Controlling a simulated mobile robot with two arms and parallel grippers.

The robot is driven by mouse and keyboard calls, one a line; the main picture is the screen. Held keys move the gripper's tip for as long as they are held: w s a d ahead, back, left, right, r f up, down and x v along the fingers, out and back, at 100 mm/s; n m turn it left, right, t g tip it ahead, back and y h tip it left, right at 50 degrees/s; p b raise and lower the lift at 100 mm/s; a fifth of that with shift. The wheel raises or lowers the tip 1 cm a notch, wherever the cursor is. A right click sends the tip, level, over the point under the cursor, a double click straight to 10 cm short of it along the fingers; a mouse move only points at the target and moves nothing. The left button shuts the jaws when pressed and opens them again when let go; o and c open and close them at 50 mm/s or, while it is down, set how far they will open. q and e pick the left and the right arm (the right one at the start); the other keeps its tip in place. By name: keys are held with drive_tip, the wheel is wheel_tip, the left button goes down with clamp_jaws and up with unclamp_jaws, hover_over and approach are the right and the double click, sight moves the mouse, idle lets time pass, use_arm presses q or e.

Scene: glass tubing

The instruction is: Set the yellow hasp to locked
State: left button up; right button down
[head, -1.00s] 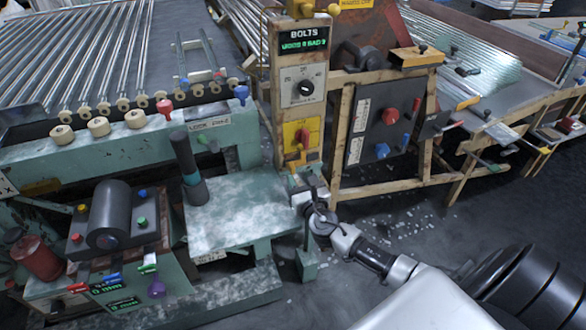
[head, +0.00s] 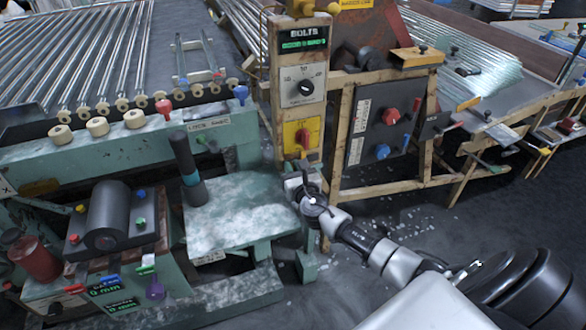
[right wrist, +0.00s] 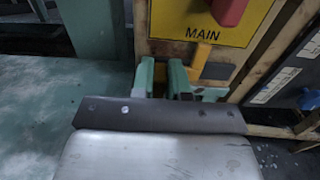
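The yellow hasp (right wrist: 202,60) shows in the right wrist view just below the yellow MAIN plate. My left gripper is not in view.
The MAIN plate with its red switch (head: 303,137) is directly above the gripper. A green bench (head: 225,225) with a dark upright cylinder (head: 184,150) lies to the left. A wooden-framed panel with red and blue knobs (head: 382,117) stands right.

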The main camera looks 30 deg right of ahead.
drive_tip(key=d, duration=0.2)
drive_tip(key=shift+s+d+b, duration=0.35)
drive_tip(key=c, duration=1.1)
unclamp_jaws()
drive_tip(key=shift+d, duration=0.15)
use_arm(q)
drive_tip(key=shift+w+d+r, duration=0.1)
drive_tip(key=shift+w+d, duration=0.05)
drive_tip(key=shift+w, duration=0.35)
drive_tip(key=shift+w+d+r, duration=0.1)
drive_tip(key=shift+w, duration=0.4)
use_arm(e)
drive_tip(key=shift+s, duration=0.2)
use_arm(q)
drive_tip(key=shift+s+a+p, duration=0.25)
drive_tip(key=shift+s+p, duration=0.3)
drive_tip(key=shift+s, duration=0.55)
use_arm(e)
approach(298, 157)
drive_tip(key=v, duration=0.5)
